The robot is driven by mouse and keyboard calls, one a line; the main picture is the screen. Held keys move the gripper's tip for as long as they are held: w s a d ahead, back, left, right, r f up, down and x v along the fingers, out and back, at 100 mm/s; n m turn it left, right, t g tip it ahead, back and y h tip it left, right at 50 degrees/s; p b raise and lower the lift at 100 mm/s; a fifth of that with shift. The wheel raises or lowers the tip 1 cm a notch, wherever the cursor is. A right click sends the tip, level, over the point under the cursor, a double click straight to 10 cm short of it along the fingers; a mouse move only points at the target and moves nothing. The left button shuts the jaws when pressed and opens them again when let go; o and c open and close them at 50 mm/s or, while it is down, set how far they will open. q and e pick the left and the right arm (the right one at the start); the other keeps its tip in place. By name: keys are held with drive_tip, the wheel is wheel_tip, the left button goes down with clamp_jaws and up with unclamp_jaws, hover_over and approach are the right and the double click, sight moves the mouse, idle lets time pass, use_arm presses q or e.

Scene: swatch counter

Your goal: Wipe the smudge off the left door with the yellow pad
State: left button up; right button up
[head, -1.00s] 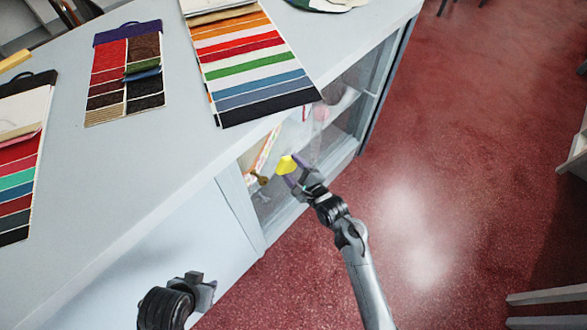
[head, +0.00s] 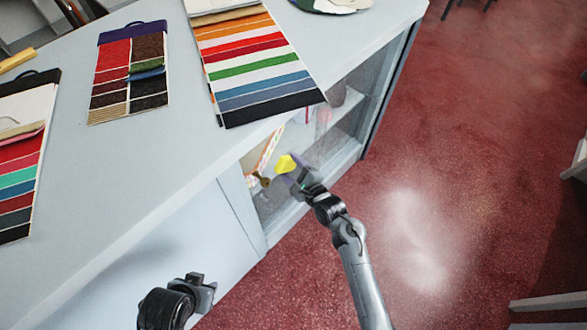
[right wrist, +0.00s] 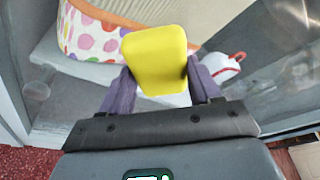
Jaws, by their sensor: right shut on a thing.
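My right gripper (head: 293,172) is shut on the yellow pad (head: 286,164) and holds it close to the glass front of the counter cabinet. In the right wrist view the pad (right wrist: 157,60) sits between the purple fingers (right wrist: 160,88). The glass left door (head: 272,198) lies behind the pad; I cannot tell whether the pad touches it. A faint whitish haze (right wrist: 292,78) shows on the glass in the right wrist view; I cannot tell whether it is the smudge or a reflection. My left gripper (head: 200,290) is low at the bottom left, its fingertips unclear.
The pale counter top (head: 110,185) carries several fabric swatch boards, one a large striped board (head: 255,65). Behind the glass is a dotted item (right wrist: 92,38) and a white and red item (right wrist: 222,66). Open red floor (head: 450,180) lies to the right.

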drive_tip(key=shift+w+a, duration=0.2)
drive_tip(key=shift+a, duration=0.05)
drive_tip(key=shift+w+d, duration=0.1)
drive_tip(key=w+d, duration=0.2)
drive_tip(key=shift+w+d, duration=0.2)
drive_tip(key=shift+w, duration=0.15)
idle(0.4)
